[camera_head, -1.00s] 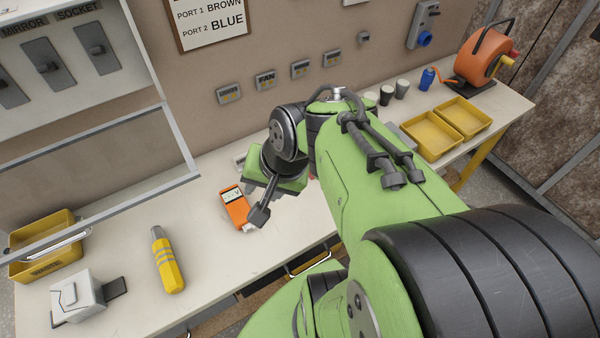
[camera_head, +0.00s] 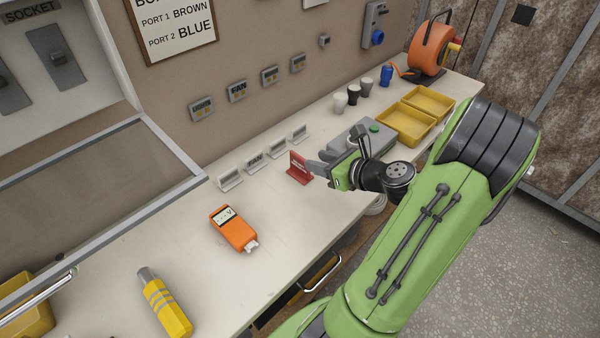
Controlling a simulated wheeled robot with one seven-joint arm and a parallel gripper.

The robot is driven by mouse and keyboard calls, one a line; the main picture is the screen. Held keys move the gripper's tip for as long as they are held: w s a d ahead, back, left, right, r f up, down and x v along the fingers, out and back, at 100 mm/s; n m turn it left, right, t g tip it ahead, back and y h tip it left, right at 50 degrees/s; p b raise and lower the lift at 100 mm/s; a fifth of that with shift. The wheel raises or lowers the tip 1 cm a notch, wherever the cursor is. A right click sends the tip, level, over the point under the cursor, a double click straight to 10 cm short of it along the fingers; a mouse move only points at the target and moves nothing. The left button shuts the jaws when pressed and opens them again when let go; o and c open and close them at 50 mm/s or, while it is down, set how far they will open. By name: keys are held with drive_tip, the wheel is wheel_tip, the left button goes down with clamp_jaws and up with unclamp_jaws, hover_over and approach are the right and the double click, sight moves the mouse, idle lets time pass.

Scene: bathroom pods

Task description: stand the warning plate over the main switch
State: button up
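The red warning plate (camera_head: 298,168) stands upright on the workbench, to the right of a row of small white label stands. My gripper (camera_head: 315,166) is low over the bench at the plate's right side, its grey fingers pointing left at it. The fingertips overlap the plate's right edge in this view; I cannot tell whether they are open beside it or shut on it. No switch is clearly marked as the main one. A grey wall unit with a blue socket (camera_head: 375,27) is at the upper right, and lever switches (camera_head: 61,61) are in the panel at the upper left.
Label stands (camera_head: 255,163) line the bench's back. An orange tester (camera_head: 233,228) and yellow torch-like tool (camera_head: 165,303) lie left. A grey box with a green button (camera_head: 374,129), yellow trays (camera_head: 405,123), cups (camera_head: 353,94) and an orange cable reel (camera_head: 431,48) are right.

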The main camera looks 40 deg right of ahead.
sight(301, 157)
drive_tip(key=b+x, duration=0.2)
drive_tip(key=x, duration=0.7)
drive_tip(key=shift+w+a+f+b, duration=0.15)
drive_tip(key=shift+w+f+b, duration=0.1)
drive_tip(key=shift+b, duration=0.15)
drive_tip(key=shift+r, duration=0.15)
clamp_jaws()
